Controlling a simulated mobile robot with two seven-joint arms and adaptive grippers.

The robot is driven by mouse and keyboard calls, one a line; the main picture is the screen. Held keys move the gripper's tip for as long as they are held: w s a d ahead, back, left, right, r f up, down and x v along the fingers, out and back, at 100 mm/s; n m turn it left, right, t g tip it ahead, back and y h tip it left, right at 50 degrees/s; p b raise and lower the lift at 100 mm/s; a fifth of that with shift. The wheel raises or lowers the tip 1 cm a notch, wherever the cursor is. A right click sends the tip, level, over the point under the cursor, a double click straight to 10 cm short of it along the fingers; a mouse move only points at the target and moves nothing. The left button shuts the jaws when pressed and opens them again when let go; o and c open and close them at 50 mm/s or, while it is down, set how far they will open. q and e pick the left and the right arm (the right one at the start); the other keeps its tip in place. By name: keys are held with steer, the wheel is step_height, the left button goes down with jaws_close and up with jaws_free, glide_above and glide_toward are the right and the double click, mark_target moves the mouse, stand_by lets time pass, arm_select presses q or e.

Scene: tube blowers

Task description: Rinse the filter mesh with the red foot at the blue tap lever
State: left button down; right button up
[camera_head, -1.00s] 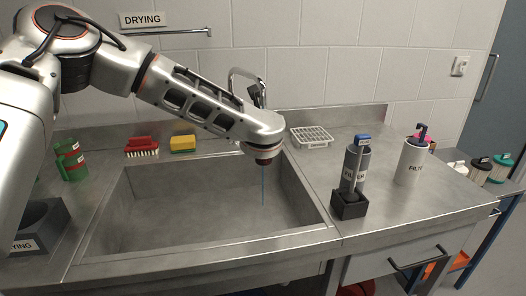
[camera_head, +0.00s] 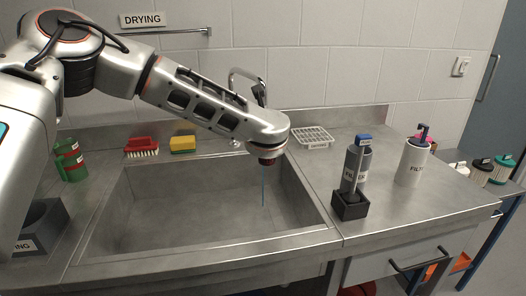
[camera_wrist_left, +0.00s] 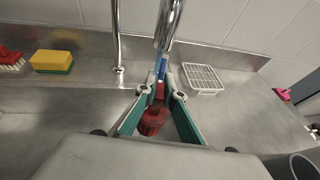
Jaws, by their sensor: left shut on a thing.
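My left gripper (camera_wrist_left: 158,112) is over the sink (camera_head: 150,205), its teal fingers shut on a red part of the filter mesh (camera_wrist_left: 152,122). The mesh itself is mostly hidden. In the head view my wrist hides the fingertips. The tap (camera_head: 262,92) stands behind my wrist, and its metal spout (camera_wrist_left: 168,25) is just above the fingers in the left wrist view. A thin blue streak (camera_head: 263,185), looking like running water, drops below my wrist into the sink. I cannot pick out the blue tap lever for certain. My right gripper is not in view.
A red brush (camera_head: 141,146) and a yellow sponge (camera_head: 183,144) lie behind the sink. A white rack (camera_head: 312,136) is right of the tap.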

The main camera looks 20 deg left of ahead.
arm_select(q)
steer(key=s+d, duration=0.5)
steer(key=s, duration=0.1)
steer(key=shift+s, duration=0.15)
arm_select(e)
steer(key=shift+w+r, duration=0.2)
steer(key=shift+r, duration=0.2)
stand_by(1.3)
arm_select(q)
steer(key=s+d+r+p, duration=0.2)
steer(key=s+d+r, duration=0.1)
steer(key=s+r, duration=0.1)
steer(key=shift+p, duration=0.3)
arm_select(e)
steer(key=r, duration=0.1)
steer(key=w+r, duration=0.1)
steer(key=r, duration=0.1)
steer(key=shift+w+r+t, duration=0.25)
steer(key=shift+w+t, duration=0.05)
